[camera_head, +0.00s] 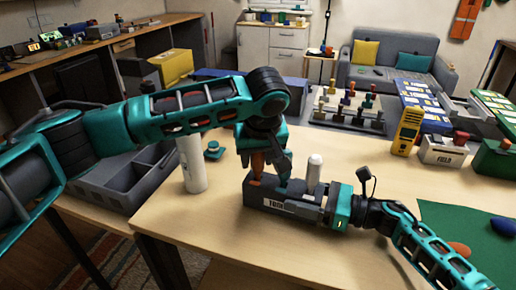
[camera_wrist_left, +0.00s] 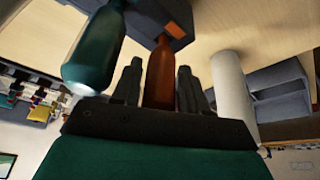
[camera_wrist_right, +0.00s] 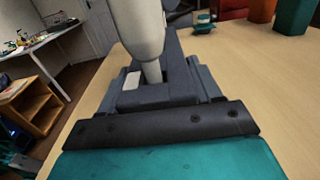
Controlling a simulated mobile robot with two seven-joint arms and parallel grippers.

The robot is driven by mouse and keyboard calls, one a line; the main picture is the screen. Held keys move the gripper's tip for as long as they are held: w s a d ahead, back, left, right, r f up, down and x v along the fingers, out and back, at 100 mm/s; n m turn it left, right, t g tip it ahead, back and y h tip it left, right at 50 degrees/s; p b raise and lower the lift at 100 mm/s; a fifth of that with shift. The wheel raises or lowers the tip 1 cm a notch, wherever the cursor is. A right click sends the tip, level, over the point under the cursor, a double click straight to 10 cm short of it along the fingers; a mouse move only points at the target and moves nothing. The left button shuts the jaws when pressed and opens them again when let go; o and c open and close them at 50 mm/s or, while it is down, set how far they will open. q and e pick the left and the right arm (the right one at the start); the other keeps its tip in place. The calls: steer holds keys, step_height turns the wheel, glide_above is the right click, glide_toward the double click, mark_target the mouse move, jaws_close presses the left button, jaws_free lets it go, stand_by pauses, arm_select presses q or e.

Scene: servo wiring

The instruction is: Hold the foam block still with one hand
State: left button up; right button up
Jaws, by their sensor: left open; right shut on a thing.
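The dark grey foam block (camera_head: 260,197) lies on the wooden table with a white label on its front. An orange handle (camera_head: 257,163), a teal handle (camera_head: 284,168) and a white handle (camera_head: 314,172) stand upright in it. My right gripper (camera_head: 328,203) is shut on the block's right end; the white handle rises just beyond the fingers in the right wrist view (camera_wrist_right: 140,30). My left gripper (camera_head: 262,150) is open above the block's left end. In the left wrist view the orange handle (camera_wrist_left: 160,75) stands between its fingers, and the teal handle (camera_wrist_left: 93,45) is beside them.
A white cylinder (camera_head: 192,165) and a small teal-topped item (camera_head: 214,150) stand left of the block. A grey tray (camera_head: 120,180) is farther left. A yellow meter (camera_head: 406,130), bins and a green mat (camera_head: 470,225) are right. The front table is clear.

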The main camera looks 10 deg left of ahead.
arm_select(q)
steer(key=shift+f, duration=0.1)
steer(key=c, duration=0.7)
stand_by(0.4)
